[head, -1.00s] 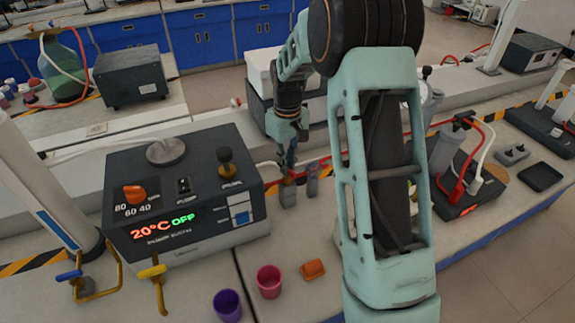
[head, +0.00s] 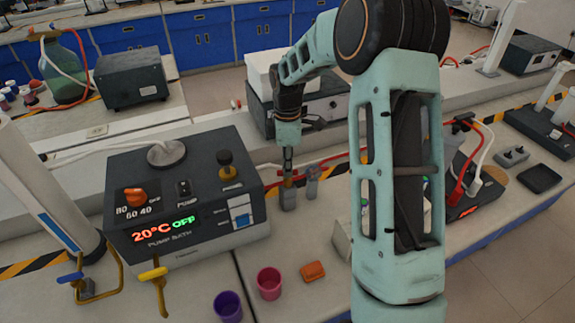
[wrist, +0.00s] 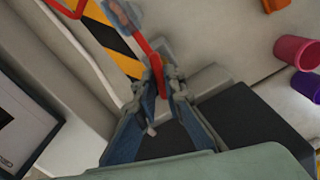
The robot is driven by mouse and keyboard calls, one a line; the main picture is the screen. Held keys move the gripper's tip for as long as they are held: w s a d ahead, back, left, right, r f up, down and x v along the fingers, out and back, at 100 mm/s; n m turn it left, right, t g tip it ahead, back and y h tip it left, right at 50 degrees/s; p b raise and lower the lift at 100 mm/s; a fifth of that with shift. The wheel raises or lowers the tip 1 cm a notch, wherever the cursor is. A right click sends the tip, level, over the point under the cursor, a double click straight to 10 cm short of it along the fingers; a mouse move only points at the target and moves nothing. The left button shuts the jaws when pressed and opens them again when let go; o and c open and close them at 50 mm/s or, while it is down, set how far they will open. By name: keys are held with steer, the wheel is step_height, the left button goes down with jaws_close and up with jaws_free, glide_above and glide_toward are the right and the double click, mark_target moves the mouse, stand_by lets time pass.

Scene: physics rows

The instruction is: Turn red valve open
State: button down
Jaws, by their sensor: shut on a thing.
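The red valve (wrist: 157,72) shows in the wrist view as a red lever between my two fingertips, with a grey body beside it. My gripper (wrist: 163,88) is shut on this lever. In the head view my gripper (head: 288,176) points down at the bench, just right of the pump bath. A small grey valve block (head: 288,198) stands right under it there, and the lever is mostly hidden by the fingers. A second grey block (head: 312,187) stands close on the right. How far the lever is turned cannot be told.
The pump bath (head: 185,190) stands close left, its display reading 20°C OFF. A pink cup (head: 269,284), a purple cup (head: 228,306) and an orange piece (head: 313,272) lie nearer. My arm hides part of the bench.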

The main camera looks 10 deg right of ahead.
steer(key=shift+n+p, duration=0.45)
steer(key=shift+n, duration=1.45)
steer(key=c, duration=2)
jaws_free()
step_height(320, 180, up, 12)
steer(key=shift+r, duration=0.1)
